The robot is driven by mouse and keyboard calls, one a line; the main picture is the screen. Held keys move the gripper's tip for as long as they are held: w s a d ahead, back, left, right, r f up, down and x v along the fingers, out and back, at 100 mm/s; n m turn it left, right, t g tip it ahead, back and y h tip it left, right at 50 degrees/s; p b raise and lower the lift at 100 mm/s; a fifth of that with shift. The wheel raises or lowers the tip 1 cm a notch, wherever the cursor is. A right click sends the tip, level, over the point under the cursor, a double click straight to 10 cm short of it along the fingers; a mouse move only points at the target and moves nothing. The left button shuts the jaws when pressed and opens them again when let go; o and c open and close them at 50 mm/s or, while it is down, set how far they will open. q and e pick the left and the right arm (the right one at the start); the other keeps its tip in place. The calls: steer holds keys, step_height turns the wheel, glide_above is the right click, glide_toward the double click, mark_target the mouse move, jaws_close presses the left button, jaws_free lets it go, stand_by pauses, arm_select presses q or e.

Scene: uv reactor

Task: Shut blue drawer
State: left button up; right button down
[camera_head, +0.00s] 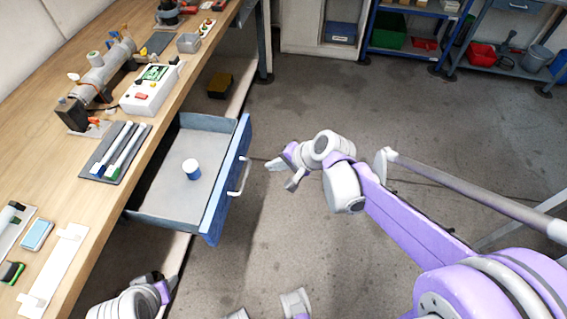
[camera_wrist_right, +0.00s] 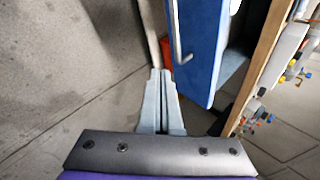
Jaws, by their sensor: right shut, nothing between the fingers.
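The blue drawer (camera_head: 240,170) is pulled well out from under the wooden bench. Its blue front has a pale bar handle (camera_head: 240,177), and a small white and blue cup (camera_head: 192,169) stands inside. My right gripper (camera_head: 281,172) is just right of the drawer front, apart from the handle. In the right wrist view, its fingers (camera_wrist_right: 159,73) are shut and empty, beside the blue drawer front (camera_wrist_right: 202,45) and its handle (camera_wrist_right: 179,45). Part of my left arm shows at the bottom left of the head view; its fingers cannot be made out clearly.
The wooden bench (camera_head: 65,190) runs along the left, bearing a white control box (camera_head: 150,90) and a dark tray (camera_head: 103,165) of tubes. Shelves with bins (camera_head: 388,30) stand at the back.

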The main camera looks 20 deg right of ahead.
steer(key=w+a, duration=0.1)
steer(key=w+a+f, duration=0.1)
steer(key=w, duration=0.1)
steer(key=w+a+f, duration=0.1)
steer(key=shift+w+a+f, duration=0.1)
steer(key=shift+w+f, duration=0.05)
steer(key=shift+a, duration=0.1)
steer(key=b, duration=0.1)
glide_above(179, 166)
steer(key=d, duration=0.3)
steer(key=shift+a, duration=0.1)
steer(key=shift+w+a, duration=0.4)
steer(key=shift+a, duration=0.1)
